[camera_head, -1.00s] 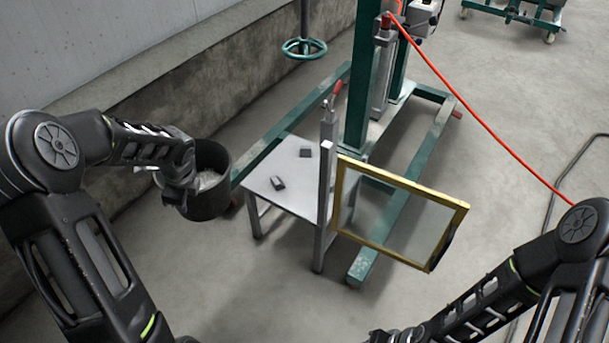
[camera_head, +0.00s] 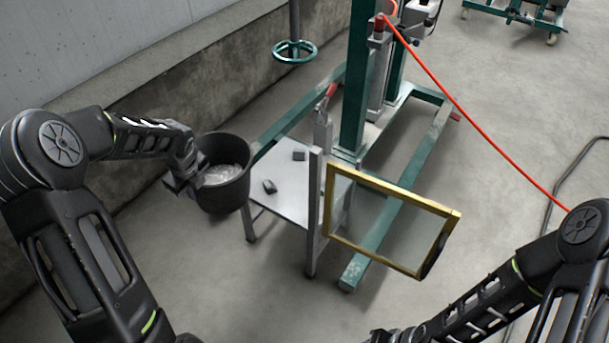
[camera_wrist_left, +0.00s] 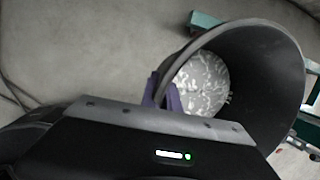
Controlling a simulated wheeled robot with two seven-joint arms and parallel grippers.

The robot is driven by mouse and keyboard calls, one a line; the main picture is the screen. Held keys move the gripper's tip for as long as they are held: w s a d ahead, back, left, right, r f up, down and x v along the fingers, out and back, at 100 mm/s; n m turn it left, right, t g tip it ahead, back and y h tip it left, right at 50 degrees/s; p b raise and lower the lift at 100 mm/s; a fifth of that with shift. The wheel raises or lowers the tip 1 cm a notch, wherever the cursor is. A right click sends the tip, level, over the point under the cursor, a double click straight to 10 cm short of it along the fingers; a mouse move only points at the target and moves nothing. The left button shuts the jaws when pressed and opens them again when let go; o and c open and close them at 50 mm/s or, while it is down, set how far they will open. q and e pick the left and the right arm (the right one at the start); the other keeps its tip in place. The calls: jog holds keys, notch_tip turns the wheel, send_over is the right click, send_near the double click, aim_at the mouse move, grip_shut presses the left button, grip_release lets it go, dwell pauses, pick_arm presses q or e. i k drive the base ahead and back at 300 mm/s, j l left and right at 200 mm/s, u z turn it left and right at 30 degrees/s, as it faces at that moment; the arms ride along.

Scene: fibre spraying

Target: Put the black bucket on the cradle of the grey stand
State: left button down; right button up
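The black bucket (camera_head: 222,190) hangs in the air in my left gripper (camera_head: 194,184), left of the grey stand, with pale, glossy contents inside. The left wrist view shows my left gripper (camera_wrist_left: 166,98) with its fingers at the bucket's rim, and the open bucket (camera_wrist_left: 265,65) beyond them. The gripper looks shut on the bucket's wall. The grey stand (camera_head: 300,212) has a flat light-grey top with two small dark blocks on it; the bucket overlaps its left edge in the head view. My right gripper (camera_head: 398,335) is barely in view at the bottom edge, its fingers unclear.
A yellow-framed clear panel (camera_head: 390,222) is at the stand's right side. Behind it is a green machine frame (camera_head: 357,80) with floor legs. A green handwheel (camera_head: 295,51) hangs behind the stand. An orange hose (camera_head: 480,130) runs down to the right. A concrete ledge (camera_head: 130,110) runs along the wall.

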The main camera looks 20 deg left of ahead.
aim_at(297, 178)
jog(key=i+l, duration=0.65)
jog(key=l, duration=0.2)
